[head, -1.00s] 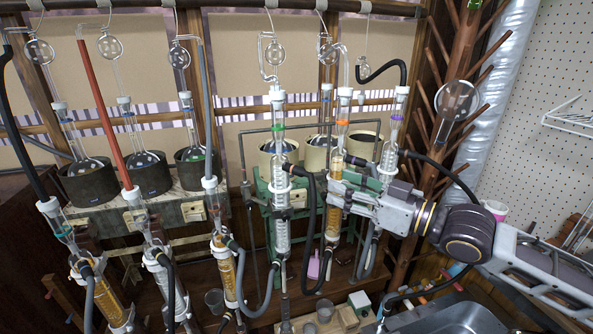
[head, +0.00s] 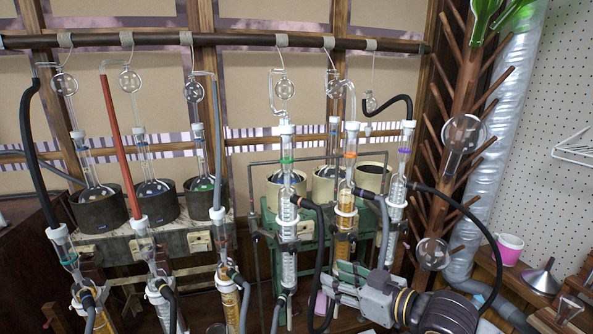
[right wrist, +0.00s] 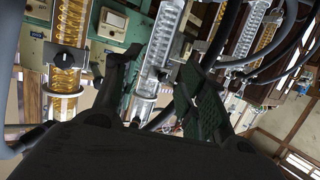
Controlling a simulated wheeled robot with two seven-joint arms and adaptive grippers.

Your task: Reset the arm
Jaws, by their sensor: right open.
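My right gripper (head: 332,285) is at the lower middle of the head view, in front of the lower ends of the glass condensers. Its jaws are open and empty. The right wrist view shows its two dark fingers (right wrist: 155,85) spread apart, with condensers beyond them. The arm behind the gripper runs down out of the picture at the bottom right. Near the gripper stand a condenser with amber coils (head: 344,222) and a clear one with a green ring (head: 287,225). I cannot tell whether the fingers touch any glass or hose. My left gripper is not in view.
More condensers with hoses stand at left, one with an amber coil (head: 228,300). Dark heating pots (head: 98,212) sit on a shelf behind. A black hose (head: 465,212) loops at right. A wooden peg rack (head: 468,75) and a pink mug (head: 508,250) are further right.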

